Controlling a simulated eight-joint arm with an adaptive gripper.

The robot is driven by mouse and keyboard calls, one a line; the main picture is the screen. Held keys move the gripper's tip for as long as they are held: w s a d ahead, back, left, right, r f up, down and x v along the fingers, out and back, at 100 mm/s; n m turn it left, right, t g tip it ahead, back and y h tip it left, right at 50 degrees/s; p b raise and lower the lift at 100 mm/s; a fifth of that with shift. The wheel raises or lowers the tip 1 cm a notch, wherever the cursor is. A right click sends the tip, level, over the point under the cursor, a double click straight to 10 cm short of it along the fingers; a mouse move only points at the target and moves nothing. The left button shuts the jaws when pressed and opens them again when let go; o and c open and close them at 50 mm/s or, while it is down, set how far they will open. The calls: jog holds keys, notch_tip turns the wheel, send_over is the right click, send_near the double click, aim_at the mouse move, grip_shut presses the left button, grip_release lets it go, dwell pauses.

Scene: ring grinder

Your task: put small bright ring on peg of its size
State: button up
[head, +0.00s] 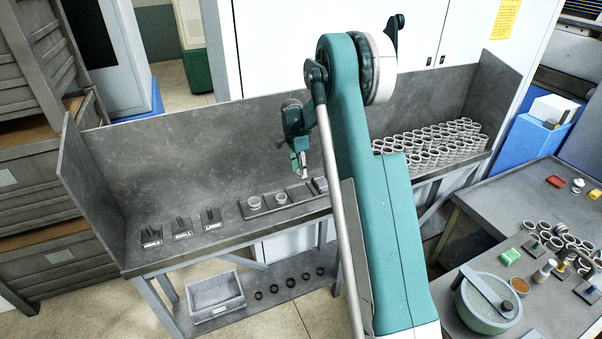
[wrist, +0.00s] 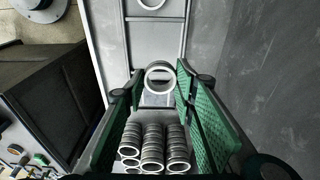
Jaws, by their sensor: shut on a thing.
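My gripper (head: 300,172) is above the bench, over the row of shallow trays. In the wrist view its green fingers (wrist: 160,82) are shut on a bright ring (wrist: 160,76), held between the tips. In the head view the held ring is too small to make out clearly. Three dark peg stands are at the left of the bench: the middle peg (head: 151,235), the small peg (head: 181,227) and the large peg (head: 211,218). No ring shows on them. The gripper is up and to the right of them.
A dark tray strip (head: 268,208) on the bench holds a ring (head: 254,203) and another ring (head: 281,198). Many stacked rings (head: 430,143) stand at the bench's right. Upright panels close the bench's back and sides. Bare bench lies between the pegs and the strip.

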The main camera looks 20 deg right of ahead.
jog(key=shift+a, duration=0.1)
dwell(0.5)
jog(key=n+b, duration=0.4)
jog(key=n, duration=0.1)
send_over(178, 217)
notch_tip(178, 217, down, 3)
jog(key=shift+r+t, duration=0.2)
jog(key=shift+t, duration=0.1)
jog(key=shift+f, duration=0.2)
jog(key=shift+f+b, duration=0.45)
jog(key=shift+f, duration=2.25)
jog(key=shift+b, duration=0.6)
jog(key=shift+f+b, duration=0.4)
jog(key=shift+f, duration=0.2)
